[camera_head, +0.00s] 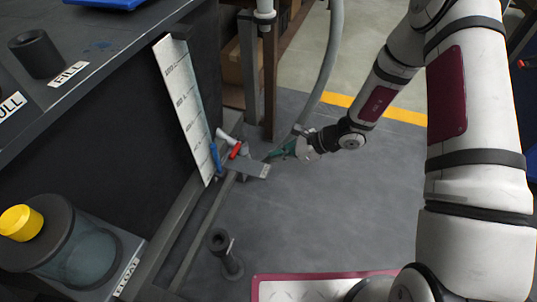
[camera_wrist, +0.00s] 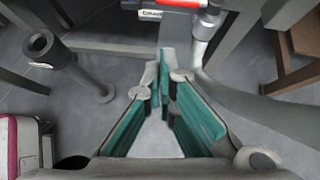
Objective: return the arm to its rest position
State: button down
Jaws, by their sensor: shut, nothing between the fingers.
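My white arm reaches from the right side of the head view toward the lower part of the dark cabinet. My gripper (camera_head: 272,156), with green-lined fingers, is at its far end, just right of a small grey bracket plate (camera_head: 252,168). In the wrist view my gripper (camera_wrist: 165,78) has its fingertips together with nothing visible between them. A red-handled valve (camera_head: 236,150) is close to the fingertips, apart from them; it also shows at the top of the wrist view (camera_wrist: 182,3). A blue handle (camera_head: 215,157) is left of it.
A grey hose (camera_head: 328,62) passes close behind my gripper and runs along its right in the wrist view (camera_wrist: 245,100). A dark open-topped post (camera_head: 222,250) stands below left. A yellow-capped jar (camera_head: 75,250) is at lower left.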

jog(key=shift+d+r, duration=0.15)
jog(key=shift+d, duration=0.05)
jog(key=s+r+n+g, duration=0.1)
jog(key=s+r+n, duration=0.3)
jog(key=r, duration=0.5)
jog(key=s+r+n+g+h, duration=0.1)
jog(key=s+r+n, duration=0.25)
jog(key=r, duration=0.45)
jog(key=s+r+n+g, duration=0.1)
jog(key=s+r+n, duration=0.3)
jog(key=r, duration=0.5)
jog(key=s+d+r+n+h, duration=0.3)
jog(key=s+d, duration=0.2)
jog(key=s, duration=0.3)
jog(key=s+d+r+n+t+h, duration=0.1)
jog(key=s+d+r+n+h, duration=0.2)
jog(key=s+d, duration=0.35)
jog(key=s+d+r+n+h, duration=0.3)
jog(key=s, duration=0.6)
notch_tip(320, 180, up, 28)
jog(key=d+t+p, duration=0.1)
jog(key=t+p, duration=0.3)
jog(key=p, duration=2.1)
jog(key=shift+f+p, duration=0.2)
jog(key=shift+p, duration=0.15)
jog(key=shift+a, duration=0.1)
